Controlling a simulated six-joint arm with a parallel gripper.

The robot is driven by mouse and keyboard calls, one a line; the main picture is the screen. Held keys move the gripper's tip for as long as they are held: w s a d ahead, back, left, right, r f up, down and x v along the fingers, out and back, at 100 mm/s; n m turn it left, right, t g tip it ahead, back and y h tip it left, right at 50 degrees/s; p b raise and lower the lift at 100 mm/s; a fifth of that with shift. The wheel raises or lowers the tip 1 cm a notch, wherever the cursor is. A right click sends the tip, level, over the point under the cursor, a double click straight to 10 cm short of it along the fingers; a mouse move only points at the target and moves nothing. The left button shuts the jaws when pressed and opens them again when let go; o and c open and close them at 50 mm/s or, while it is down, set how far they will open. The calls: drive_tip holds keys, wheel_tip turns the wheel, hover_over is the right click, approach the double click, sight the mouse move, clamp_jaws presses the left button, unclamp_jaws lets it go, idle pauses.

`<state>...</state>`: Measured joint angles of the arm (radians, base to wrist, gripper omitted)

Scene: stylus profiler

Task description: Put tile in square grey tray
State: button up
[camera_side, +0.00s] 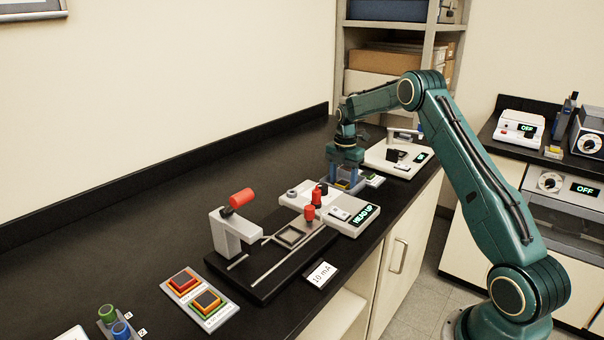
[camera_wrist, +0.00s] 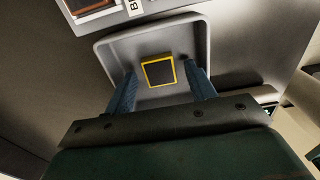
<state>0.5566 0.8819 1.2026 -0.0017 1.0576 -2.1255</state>
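A square tile (camera_wrist: 158,70) with a dark face and a yellow border shows in the wrist view. It appears to lie on the floor of a grey tray (camera_wrist: 107,50) with rounded corners and a raised rim. My gripper (camera_wrist: 159,72) is open, its two blue fingers on either side of the tile with visible gaps to it. In the side view my gripper (camera_side: 345,178) points down over the tray (camera_side: 353,192), with its fingers low at the tray. The tile is hidden there. Exact finger height above the tray floor cannot be told.
A grey-white instrument with a "HEAD UP" display (camera_side: 366,214) and red knobs stands in front of the tray. A white device (camera_side: 398,158) is behind it. A black-based fixture (camera_side: 285,255) and a button panel (camera_side: 200,298) are nearer.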

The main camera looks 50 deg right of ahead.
sight(342, 183)
drive_tip(key=shift+r, duration=0.15)
wheel_tip(342, 183, up, 12)
idle(0.7)
idle(0.5)
drive_tip(key=s+a+r+m+t, duration=0.1)
drive_tip(key=s+a+r+m, duration=0.3)
drive_tip(key=s+a+r, duration=0.45)
drive_tip(key=s+a+r+m+t, duration=0.25)
drive_tip(key=a+r+m, duration=0.25)
drive_tip(key=a, duration=0.7)
drive_tip(key=s+a+f+m, duration=0.2)
drive_tip(key=s+a+m, duration=0.1)
drive_tip(key=s, duration=0.4)
drive_tip(key=s+a+f+m+t, duration=0.1)
drive_tip(key=s+a+m, duration=0.2)
drive_tip(key=s, duration=0.4)
drive_tip(key=s+a+f+m+t, duration=0.1)
drive_tip(key=s+a+f+m, duration=0.1)
drive_tip(key=s, duration=0.5)
drive_tip(key=a+m, duration=0.1)
drive_tip(key=a, duration=0.1)
drive_tip(key=shift+a+f, duration=0.3)
